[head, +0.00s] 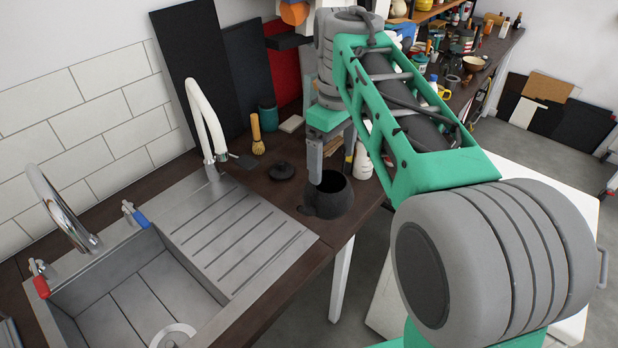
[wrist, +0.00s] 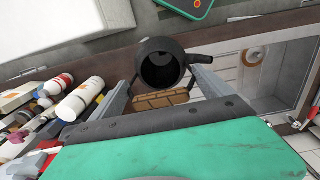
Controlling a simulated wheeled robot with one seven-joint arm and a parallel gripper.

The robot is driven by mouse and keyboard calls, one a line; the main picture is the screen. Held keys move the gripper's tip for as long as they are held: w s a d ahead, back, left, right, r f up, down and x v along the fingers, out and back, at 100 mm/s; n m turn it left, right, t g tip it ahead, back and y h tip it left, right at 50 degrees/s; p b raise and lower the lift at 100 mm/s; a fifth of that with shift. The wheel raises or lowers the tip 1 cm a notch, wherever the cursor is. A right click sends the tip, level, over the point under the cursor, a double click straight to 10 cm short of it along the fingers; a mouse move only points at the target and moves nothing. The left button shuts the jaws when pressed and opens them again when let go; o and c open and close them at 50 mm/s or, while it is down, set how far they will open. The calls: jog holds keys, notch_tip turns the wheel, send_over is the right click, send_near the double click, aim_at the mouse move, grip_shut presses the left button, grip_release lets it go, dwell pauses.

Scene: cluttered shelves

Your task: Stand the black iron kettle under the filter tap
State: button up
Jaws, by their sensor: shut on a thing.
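The black iron kettle (head: 336,197) is at the counter's front edge in the head view, open at the top, roughly upright. I cannot tell whether its base touches the counter. My gripper (head: 325,166) points down at it from above. In the wrist view the kettle (wrist: 151,70) shows its open mouth and a spout to the right. A brown wrapped piece (wrist: 160,98), seemingly its handle, lies between my fingers, and my gripper is shut on it. The white curved filter tap (head: 208,118) stands left of the kettle, behind the ribbed drainboard (head: 232,235).
A black lid (head: 283,171) lies on the counter between tap and kettle. A wooden brush (head: 257,136) and teal pot (head: 268,117) stand behind. The sink (head: 140,290) with a chrome tap (head: 62,212) is at left. The drainboard is clear. White bottles (head: 362,162) are behind my gripper.

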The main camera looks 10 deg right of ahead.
jog(key=w+d+f+p, duration=0.1)
jog(key=w+f+p, duration=0.1)
jog(key=w+f, duration=1)
jog(key=shift+w+p, duration=0.25)
jog(key=shift+p, duration=0.15)
jog(key=shift+d+f, duration=0.1)
jog(key=shift+f, duration=0.15)
jog(key=o, duration=1.8)
jog(key=shift+s+f, duration=0.1)
